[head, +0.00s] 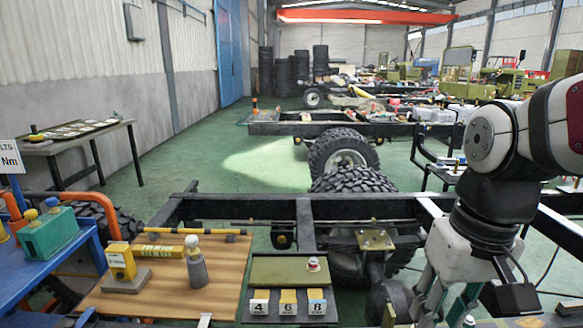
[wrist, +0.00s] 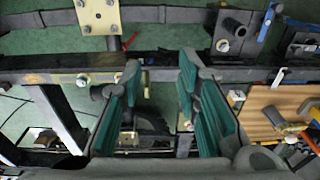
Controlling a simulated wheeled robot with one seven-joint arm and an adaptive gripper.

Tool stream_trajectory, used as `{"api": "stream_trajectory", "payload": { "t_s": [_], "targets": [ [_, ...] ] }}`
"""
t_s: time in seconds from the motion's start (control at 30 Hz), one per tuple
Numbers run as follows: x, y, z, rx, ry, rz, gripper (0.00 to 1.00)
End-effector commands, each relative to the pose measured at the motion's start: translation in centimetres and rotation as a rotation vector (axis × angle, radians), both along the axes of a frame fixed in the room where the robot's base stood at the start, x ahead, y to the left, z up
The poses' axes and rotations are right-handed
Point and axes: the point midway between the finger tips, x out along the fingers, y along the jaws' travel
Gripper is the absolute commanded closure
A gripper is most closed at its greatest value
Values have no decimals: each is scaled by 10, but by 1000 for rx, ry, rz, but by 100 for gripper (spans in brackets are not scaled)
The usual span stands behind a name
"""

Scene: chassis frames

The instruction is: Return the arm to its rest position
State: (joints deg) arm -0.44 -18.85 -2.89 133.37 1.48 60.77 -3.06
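My arm (head: 525,150) reaches in from the right edge of the head view, with white and dark links, and bends downward. My gripper (head: 442,312) points down over the right part of the near chassis frame (head: 290,208), partly cut off by the bottom edge. In the wrist view my gripper (wrist: 160,75) shows two fingers with teal pads, spread apart. Only the dark frame and the parts behind it show in the gap, so the gripper looks empty.
A wooden board (head: 225,290) carries a yellow device (head: 121,262) and a grey bottle (head: 196,268). Beside it is a green tray (head: 290,270) with number blocks (head: 288,303). A blue bench (head: 60,262) stands left. Green floor (head: 215,165) is open behind the near frame.

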Motion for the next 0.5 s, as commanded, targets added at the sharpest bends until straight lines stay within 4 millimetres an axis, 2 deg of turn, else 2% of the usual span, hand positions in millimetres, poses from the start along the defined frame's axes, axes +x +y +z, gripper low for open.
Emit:
{"api": "stream_trajectory", "payload": {
  "t_s": [0.03, 0.2, 0.5],
  "targets": [
    [-18, 1, 5, -1, -14, 1, 70],
    [-65, 5, 8, -9, -33, -1, 70],
    [-120, 6, 1, -26, -55, -5, 70]
  ]
}}
